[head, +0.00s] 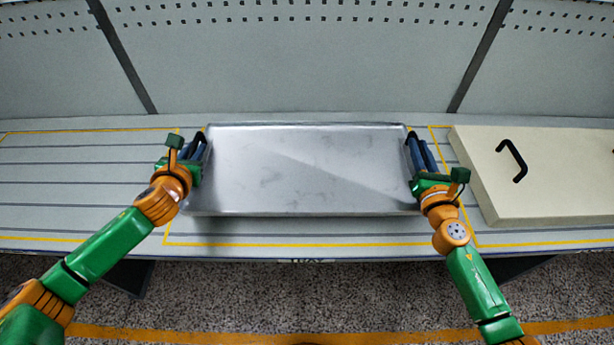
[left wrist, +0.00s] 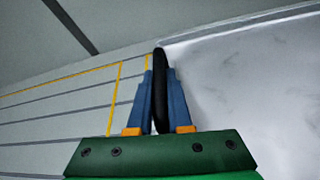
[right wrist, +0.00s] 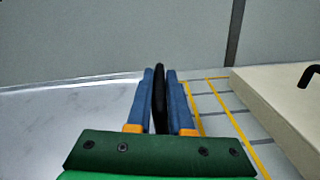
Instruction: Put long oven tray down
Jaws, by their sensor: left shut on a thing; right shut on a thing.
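The long oven tray (head: 310,170) is a wide, shallow silver metal tray with a black handle at each short end. It appears level over the middle of the table, within the yellow outline. Whether it touches the table I cannot tell. My left gripper (head: 199,143) is shut on the tray's left handle, and the black handle (left wrist: 160,90) shows between the blue fingers in the left wrist view. My right gripper (head: 414,145) is shut on the right handle (right wrist: 159,95). The tray hides the table surface beneath it.
A cream board or lid (head: 550,175) with a black handle (head: 513,162) lies on the table to the right, close to my right gripper. The slatted table (head: 80,180) is clear on the left. A grey perforated wall (head: 290,60) stands behind.

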